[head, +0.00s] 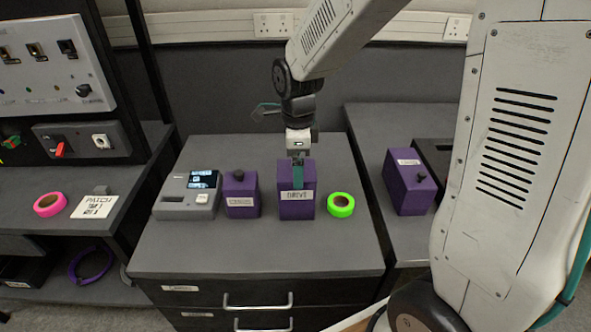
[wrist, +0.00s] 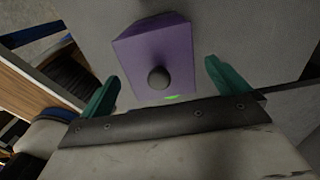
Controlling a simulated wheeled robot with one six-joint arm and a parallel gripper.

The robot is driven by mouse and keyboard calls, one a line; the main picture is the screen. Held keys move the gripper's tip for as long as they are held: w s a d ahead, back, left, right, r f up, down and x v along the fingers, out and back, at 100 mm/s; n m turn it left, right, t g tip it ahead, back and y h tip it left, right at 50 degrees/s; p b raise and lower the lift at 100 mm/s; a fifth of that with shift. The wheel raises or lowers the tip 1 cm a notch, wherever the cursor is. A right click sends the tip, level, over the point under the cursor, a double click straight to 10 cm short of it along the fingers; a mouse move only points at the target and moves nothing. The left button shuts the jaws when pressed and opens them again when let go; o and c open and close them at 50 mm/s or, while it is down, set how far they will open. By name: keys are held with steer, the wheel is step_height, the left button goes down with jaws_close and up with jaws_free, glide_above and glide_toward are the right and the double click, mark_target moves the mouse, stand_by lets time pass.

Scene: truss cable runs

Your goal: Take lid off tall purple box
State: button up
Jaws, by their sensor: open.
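The tall purple box (head: 297,208) stands upright in the middle of the grey-topped cabinet, with a white label on its front. My gripper (head: 298,178) points down over this box, and a teal finger covers part of its top and front. In the wrist view, a purple box top (wrist: 157,48) with a round dark knob (wrist: 158,78) lies between the two spread teal fingers of my gripper (wrist: 161,72). The fingers are apart from the knob on both sides. The knob is hidden in the head view. I cannot make out the lid seam.
A shorter purple box (head: 241,193) with a dark knob stands close on the left, beside a grey device (head: 188,195). A green tape roll (head: 341,204) sits close on the right. Another purple box (head: 410,184) is on the right bench. The cabinet's front top is clear.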

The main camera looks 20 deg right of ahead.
steer(key=c, duration=0.9)
steer(key=shift+c, duration=0.2)
steer(key=shift+r, duration=0.1)
